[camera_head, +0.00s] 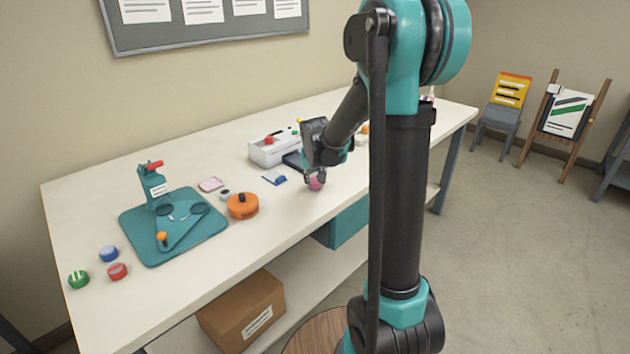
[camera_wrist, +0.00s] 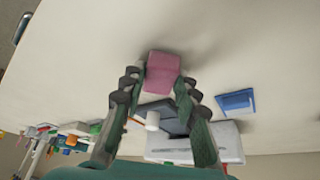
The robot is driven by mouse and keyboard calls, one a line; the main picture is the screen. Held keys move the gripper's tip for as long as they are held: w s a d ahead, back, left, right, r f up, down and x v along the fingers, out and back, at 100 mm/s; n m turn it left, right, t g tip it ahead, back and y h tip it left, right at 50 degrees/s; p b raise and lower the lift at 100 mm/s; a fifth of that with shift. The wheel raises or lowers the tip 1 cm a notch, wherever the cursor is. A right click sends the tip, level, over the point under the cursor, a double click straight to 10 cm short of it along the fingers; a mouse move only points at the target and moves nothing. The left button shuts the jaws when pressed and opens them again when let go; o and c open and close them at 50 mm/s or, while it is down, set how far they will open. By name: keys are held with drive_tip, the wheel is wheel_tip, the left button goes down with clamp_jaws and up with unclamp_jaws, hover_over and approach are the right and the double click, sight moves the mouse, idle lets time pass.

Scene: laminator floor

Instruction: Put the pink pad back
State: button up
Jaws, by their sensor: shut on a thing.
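The pink pad (camera_head: 316,184) is between the fingertips of my gripper (camera_head: 314,175), low over the front middle of the white table. In the wrist view the pink pad (camera_wrist: 162,70) shows as a small block at the ends of both fingers, and my gripper is shut on it. I cannot tell whether it touches the tabletop. A flat pale pink square (camera_head: 210,184) lies farther left on the table, beside the teal board, with nothing on it.
A blue block on a pale square (camera_head: 274,178) lies left of my gripper. An orange round case (camera_head: 242,206) and a teal board (camera_head: 150,245) with a stand are farther left. A white machine (camera_head: 272,150) stands behind. Red, blue and green round items are at the left end.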

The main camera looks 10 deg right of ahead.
drive_tip(key=shift+f, duration=0.1)
drive_tip(key=o, duration=1.1)
drive_tip(key=d+v, duration=0.1)
drive_tip(key=v, duration=1.1)
drive_tip(key=shift+n+g+y, duration=0.4)
drive_tip(key=shift+n, duration=0.5)
drive_tip(key=s+d+f, duration=0.1)
drive_tip(key=s+f, duration=0.4)
drive_tip(key=s, duration=0.3)
drive_tip(key=s+d+f, duration=0.1)
drive_tip(key=s+f, duration=0.4)
drive_tip(key=s, duration=0.3)
drive_tip(key=s+d+f, duration=0.2)
drive_tip(key=s+f, duration=0.3)
drive_tip(key=s, duration=0.3)
drive_tip(key=shift+s+f, duration=0.2)
drive_tip(key=shift+s, duration=0.15)
